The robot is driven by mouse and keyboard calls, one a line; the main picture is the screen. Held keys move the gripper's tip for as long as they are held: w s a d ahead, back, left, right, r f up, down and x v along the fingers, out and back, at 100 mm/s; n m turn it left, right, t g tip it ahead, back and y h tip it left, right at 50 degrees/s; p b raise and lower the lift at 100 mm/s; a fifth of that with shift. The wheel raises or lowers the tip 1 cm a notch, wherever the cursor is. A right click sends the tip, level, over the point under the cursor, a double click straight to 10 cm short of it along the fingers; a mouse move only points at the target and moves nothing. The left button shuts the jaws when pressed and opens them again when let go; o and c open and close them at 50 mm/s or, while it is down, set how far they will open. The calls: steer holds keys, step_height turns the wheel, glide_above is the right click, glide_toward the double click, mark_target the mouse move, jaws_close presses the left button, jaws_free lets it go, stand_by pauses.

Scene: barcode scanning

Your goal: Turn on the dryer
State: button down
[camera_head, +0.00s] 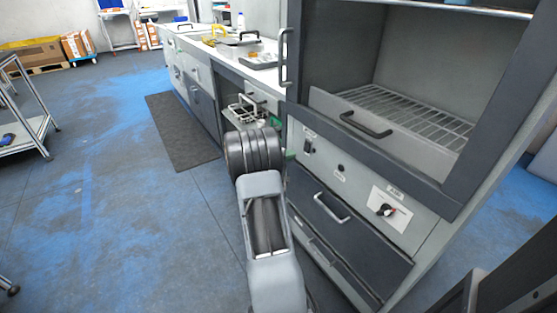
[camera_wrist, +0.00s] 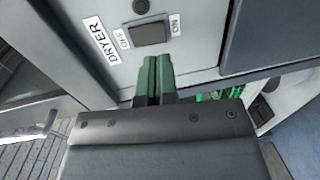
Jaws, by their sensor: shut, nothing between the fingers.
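The dryer switch (camera_wrist: 149,33) is a dark rocker on a light grey panel, with a DRYER label (camera_wrist: 101,44), an OFF label on its left and an ON label on its right. I cannot tell which side is pressed in. In the head view a small dark switch (camera_head: 308,146) shows on the cabinet front, just right of my arm. My gripper (camera_wrist: 154,62) has green fingers, shut and empty, with tips at the lower edge of the switch in the wrist view; I cannot tell whether they touch it. In the head view my arm mostly hides the gripper.
The cabinet has an open chamber with a wire rack (camera_head: 410,115) above the panel. A rotary knob (camera_head: 386,210) sits on the panel's right, and a drawer handle (camera_head: 331,209) juts out below. A counter (camera_head: 265,75) extends behind.

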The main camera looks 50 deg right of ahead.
mark_target(306, 151)
steer(key=shift+b+x, duration=0.3)
steer(key=shift+x, duration=2.4)
